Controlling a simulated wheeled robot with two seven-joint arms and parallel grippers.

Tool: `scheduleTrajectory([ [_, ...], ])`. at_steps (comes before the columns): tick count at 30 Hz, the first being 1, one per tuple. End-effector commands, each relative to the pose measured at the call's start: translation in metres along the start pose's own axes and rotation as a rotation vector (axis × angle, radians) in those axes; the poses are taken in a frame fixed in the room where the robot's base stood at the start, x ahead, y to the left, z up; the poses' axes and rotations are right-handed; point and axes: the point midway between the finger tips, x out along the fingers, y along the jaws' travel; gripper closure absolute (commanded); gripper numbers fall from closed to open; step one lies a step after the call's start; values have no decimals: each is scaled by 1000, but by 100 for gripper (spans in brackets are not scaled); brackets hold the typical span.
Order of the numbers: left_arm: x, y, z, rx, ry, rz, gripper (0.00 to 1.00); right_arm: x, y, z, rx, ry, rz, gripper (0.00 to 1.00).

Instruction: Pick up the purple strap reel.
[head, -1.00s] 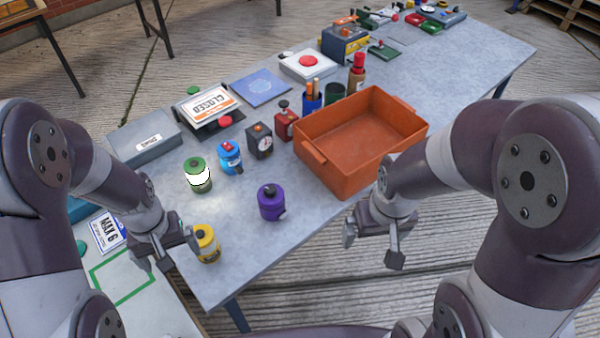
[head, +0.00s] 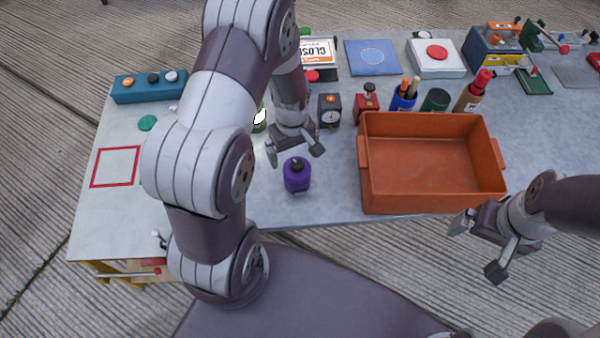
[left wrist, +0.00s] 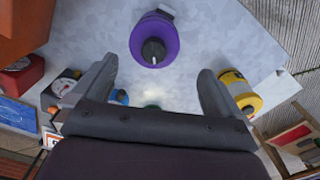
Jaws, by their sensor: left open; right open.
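The purple strap reel (head: 297,175) stands upright on the grey table, left of the orange bin, with a dark knob on top. It also shows in the left wrist view (left wrist: 153,38), ahead of the fingers and a little left of centre. My left gripper (head: 296,152) is open and empty, just behind and above the reel in the head view; its fingers (left wrist: 155,80) do not surround it.
The orange bin (head: 432,205) stands right of the reel. A yellow reel (left wrist: 240,92) stands at the right in the left wrist view. A green reel (head: 259,118), a dark dial box (head: 330,112) and a red box (head: 366,103) stand behind.

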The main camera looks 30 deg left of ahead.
Motion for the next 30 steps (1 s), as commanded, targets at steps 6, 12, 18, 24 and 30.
scheduleTrajectory([
  [6, 32, 1, 0, 2, 0, 0, 0, -5, 0, -1, 0, 0, 0, 0],
  [12, 66, 4, 4, 3, -3, -3, 0, -17, 0, -2, 0, 0, 0, 0],
  [18, 86, 5, 3, 3, 1, 1, 0, -17, 0, -2, 0, 0, 0, 0],
  [24, 85, 5, 3, 3, 1, 1, 16, -17, 0, -2, 0, 0, 0, 0],
  [30, 85, 5, 2, 3, 1, 2, 67, -17, 0, -2, 0, 0, 0, 0],
])
